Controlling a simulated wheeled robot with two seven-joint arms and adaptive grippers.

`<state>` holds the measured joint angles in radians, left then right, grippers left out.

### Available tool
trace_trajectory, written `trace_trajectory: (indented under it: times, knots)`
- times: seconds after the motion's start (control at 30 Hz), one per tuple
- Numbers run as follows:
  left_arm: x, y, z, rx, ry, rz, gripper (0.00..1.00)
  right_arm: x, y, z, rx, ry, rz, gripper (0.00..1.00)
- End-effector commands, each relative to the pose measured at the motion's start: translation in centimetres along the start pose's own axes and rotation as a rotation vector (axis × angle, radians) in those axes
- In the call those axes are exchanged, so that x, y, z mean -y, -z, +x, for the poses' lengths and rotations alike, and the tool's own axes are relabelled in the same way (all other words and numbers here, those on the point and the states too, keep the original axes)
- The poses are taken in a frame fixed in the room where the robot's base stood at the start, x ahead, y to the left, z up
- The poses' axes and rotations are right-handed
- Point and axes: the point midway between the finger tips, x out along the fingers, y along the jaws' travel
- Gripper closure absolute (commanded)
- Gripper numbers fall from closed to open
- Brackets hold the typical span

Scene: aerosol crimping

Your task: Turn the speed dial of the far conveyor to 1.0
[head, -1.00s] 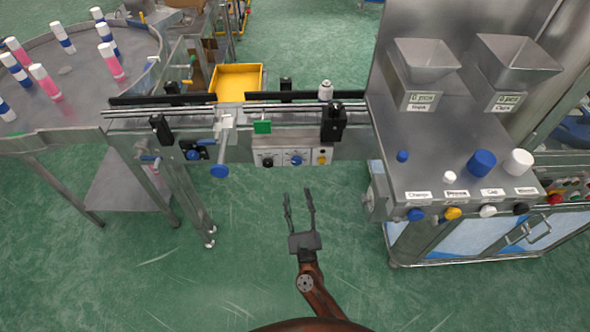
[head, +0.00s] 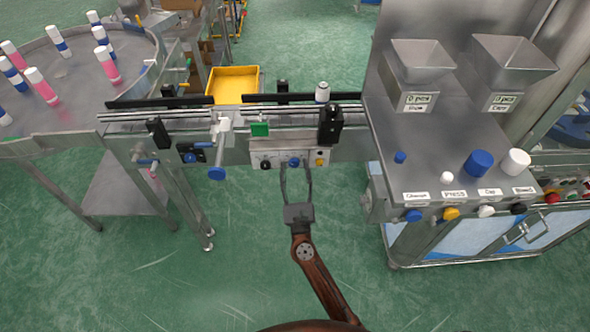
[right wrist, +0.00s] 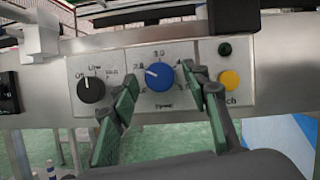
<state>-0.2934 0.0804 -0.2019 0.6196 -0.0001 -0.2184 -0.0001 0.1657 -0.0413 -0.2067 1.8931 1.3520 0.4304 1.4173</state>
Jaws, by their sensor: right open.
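The control panel (head: 290,158) is on the front of the conveyor. Its blue speed dial (right wrist: 159,76) sits in the middle, with its white pointer toward the left, near the 2.0 mark as far as I can read; the dial also shows in the head view (head: 294,162). My right gripper (right wrist: 166,88) is open, its green-padded fingers on either side of the dial; I cannot tell whether they touch it. The right gripper also shows in the head view (head: 296,172), just in front of the panel. My left gripper is not in view.
A black knob (right wrist: 91,88) is left of the dial and a yellow button (right wrist: 229,80) right of it. A white can (head: 322,92) stands on the conveyor. A blue-handled clamp (head: 217,172) sticks out at the left. The machine with hoppers (head: 420,62) is at the right.

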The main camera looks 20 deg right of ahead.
Motion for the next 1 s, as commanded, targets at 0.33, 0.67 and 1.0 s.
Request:
trace_trajectory:
  times: [0.33, 0.67, 1.0]
  knots:
    - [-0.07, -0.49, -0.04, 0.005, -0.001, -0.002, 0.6, 0.01, 0.01, -0.04, 0.0, 0.0, -0.001, 0.74]
    - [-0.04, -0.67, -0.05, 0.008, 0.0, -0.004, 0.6, 0.01, 0.01, -0.05, 0.0, 0.0, -0.001, 0.96]
    - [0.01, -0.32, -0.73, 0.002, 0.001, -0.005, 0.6, 0.11, -0.18, 0.02, 0.0, -0.015, -0.038, 0.99]
